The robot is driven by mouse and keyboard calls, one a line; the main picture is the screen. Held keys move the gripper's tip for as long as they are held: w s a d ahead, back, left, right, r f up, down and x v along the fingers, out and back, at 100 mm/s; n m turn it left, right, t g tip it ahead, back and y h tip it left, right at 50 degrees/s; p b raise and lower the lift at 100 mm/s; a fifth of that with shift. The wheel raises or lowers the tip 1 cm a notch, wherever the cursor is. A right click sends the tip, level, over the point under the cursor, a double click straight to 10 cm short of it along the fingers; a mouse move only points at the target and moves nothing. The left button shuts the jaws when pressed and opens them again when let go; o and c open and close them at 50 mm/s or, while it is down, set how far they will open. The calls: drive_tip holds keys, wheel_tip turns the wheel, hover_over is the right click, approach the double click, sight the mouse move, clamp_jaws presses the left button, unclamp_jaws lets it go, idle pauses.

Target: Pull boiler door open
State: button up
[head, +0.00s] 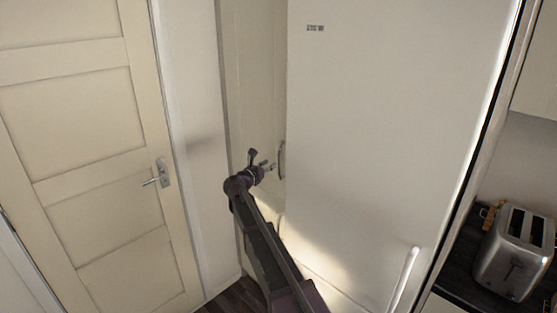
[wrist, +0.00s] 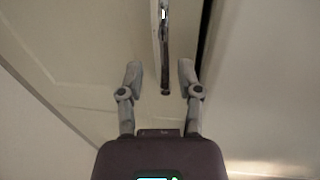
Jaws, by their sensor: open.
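The boiler door (head: 252,75) is a narrow cream panel between the white wall strip and the large white fridge front. It looks shut. Its vertical metal handle (head: 282,160) sits near its right edge, and the handle also shows in the wrist view (wrist: 164,50). My gripper (head: 260,160) is just left of the handle in the head view. In the wrist view my gripper (wrist: 160,78) is open, with one finger on each side of the handle's lower end. I see no finger touching the handle.
The tall white fridge front (head: 390,110) stands close on the right, with its own handle (head: 403,280) low down. A cream panelled door (head: 85,130) with a lever handle is on the left. A toaster (head: 515,252) stands on the dark counter at the far right.

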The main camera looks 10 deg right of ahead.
sight(278, 157)
drive_tip(key=shift+x, duration=3.15)
clamp_jaws()
drive_tip(key=shift+s+d, duration=0.1)
drive_tip(key=shift+d, duration=0.05)
